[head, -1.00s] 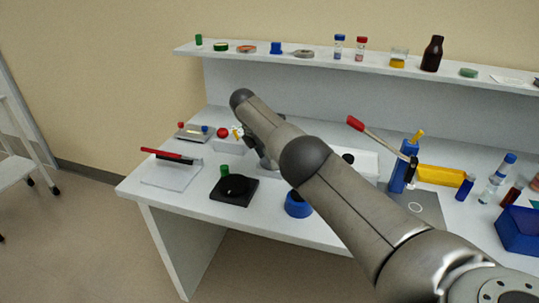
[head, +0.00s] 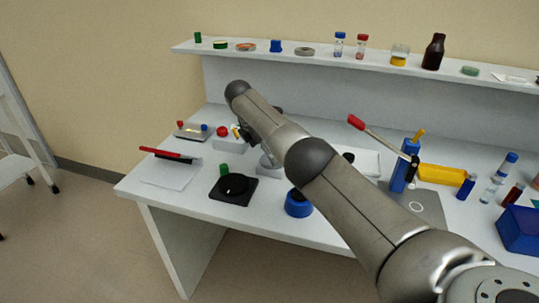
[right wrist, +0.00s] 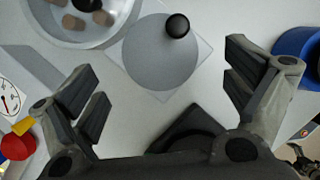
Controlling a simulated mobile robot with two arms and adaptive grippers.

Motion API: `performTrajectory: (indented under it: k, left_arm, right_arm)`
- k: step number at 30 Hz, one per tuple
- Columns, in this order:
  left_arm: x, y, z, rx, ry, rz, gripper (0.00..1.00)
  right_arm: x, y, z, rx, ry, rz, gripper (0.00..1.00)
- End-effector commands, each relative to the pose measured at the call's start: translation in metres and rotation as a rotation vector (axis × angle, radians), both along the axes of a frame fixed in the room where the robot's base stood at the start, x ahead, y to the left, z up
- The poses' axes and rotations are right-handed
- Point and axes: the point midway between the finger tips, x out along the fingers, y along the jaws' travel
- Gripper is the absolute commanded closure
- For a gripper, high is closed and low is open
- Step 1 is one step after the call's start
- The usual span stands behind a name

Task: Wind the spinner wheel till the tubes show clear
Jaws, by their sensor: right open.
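The spinner wheel, a round grey disc (right wrist: 158,62) with a black knob (right wrist: 177,25) near its far edge, lies on a pale square plate in the right wrist view. A clear round dish (right wrist: 85,22) with several brown pieces in it stands beyond it at the upper left; whether they are the tubes I cannot tell. My right gripper (right wrist: 160,72) is open and empty, its fingers spread to either side of the disc and apart from the knob. In the head view my right gripper (head: 244,132) is small and partly hidden, and my arm covers most of the wheel.
A black square device (head: 232,190) and a blue ring-shaped item (head: 298,204) stand near the bench front. A red button (head: 222,131) is at the left of the gripper. A red-handled lever press (head: 404,170) stands at the right. Bottles line the shelf (head: 320,60).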

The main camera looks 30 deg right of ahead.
Motion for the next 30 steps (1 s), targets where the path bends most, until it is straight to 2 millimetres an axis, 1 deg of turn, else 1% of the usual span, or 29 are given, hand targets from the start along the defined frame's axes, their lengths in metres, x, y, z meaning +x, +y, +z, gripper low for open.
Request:
performTrajectory:
  k: [1,6,9,12,17,26,28,30]
  left_arm:
    - [0.0,0.0,0.0,0.0,-0.001,0.0,0.03]
    - [0.001,-0.001,0.0,-0.001,-0.001,0.0,0.03]
    - [0.001,-0.001,0.0,-0.001,-0.001,0.0,0.03]
    - [0.001,-0.001,0.0,-0.001,-0.001,0.0,0.03]
    - [0.001,-0.001,0.0,-0.001,-0.001,0.0,0.03]
    - [0.001,-0.001,0.0,-0.001,-0.001,-0.001,0.03]
    - [0.001,-0.001,0.004,-0.001,-0.001,-0.001,0.03]
    - [0.0,-0.001,0.014,-0.001,0.001,-0.001,0.03]
  right_arm:
    - [0.001,0.005,0.013,0.0,-0.006,0.002,0.03]
    - [0.0,0.02,0.048,0.0,-0.003,0.001,0.03]
    - [0.0,0.027,0.064,0.001,-0.001,-0.001,0.03]
    - [-0.001,0.031,0.075,0.001,0.0,-0.001,0.03]
    - [-0.001,0.035,0.083,0.001,0.001,-0.001,0.03]
    - [-0.001,0.035,0.084,0.001,0.001,-0.002,0.03]
    - [-0.002,0.038,0.084,0.005,-0.003,-0.011,0.03]
    - [-0.003,0.045,0.082,0.016,-0.015,-0.039,0.03]
